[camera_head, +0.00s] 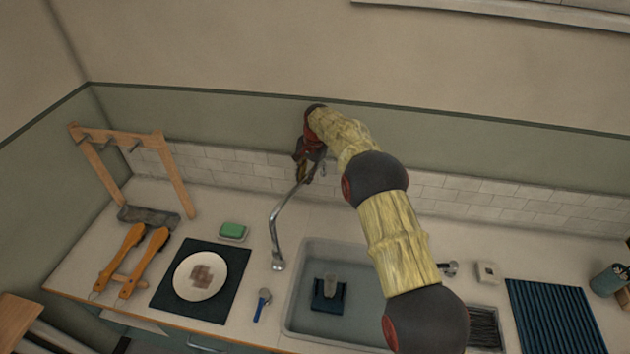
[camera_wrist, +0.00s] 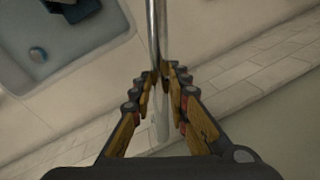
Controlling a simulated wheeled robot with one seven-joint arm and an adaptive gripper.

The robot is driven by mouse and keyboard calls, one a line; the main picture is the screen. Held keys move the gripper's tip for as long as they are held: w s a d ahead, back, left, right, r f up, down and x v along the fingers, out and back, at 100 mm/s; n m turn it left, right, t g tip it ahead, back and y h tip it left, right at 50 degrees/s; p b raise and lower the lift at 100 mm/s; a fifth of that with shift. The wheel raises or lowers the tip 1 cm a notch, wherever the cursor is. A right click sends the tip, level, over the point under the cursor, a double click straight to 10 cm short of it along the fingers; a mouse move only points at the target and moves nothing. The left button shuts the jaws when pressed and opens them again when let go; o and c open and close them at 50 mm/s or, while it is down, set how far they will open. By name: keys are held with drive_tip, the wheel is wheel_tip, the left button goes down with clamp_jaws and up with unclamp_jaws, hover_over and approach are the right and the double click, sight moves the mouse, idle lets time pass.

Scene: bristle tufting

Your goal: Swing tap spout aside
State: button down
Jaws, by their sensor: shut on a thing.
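The chrome tap spout (camera_head: 277,220) curves from near the back wall toward the front in the head view. My gripper (camera_head: 308,172) is at the upper, wall-side part of the spout. In the wrist view the spout (camera_wrist: 155,35) runs down the middle, between the fingertips of my gripper (camera_wrist: 160,85), which are closed around it.
A dark mat with a white plate (camera_head: 187,285), a green sponge (camera_head: 233,231) and a blue-handled brush (camera_head: 262,304) lie left of the sink. A wooden rack (camera_head: 182,177) stands at the back left. The tiled wall (camera_head: 232,166) is close behind my gripper.

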drive_tip(key=shift+w+a+n+p, duration=0.25)
drive_tip(key=shift+w+a+n, duration=0.3)
drive_tip(key=shift+a, duration=0.3)
drive_tip(key=shift+w+a+n+p, duration=0.25)
drive_tip(key=shift+w+a+n, duration=0.2)
drive_tip(key=shift+a+n, duration=0.3)
drive_tip(key=shift+a, duration=0.1)
drive_tip(key=c, duration=1.7)
unclamp_jaws()
drive_tip(key=r, duration=0.4)
drive_tip(key=d+r, duration=0.1)
drive_tip(key=r, duration=0.2)
drive_tip(key=s+d+r, duration=0.1)
drive_tip(key=r, duration=0.3)
drive_tip(key=shift+r, duration=0.35)
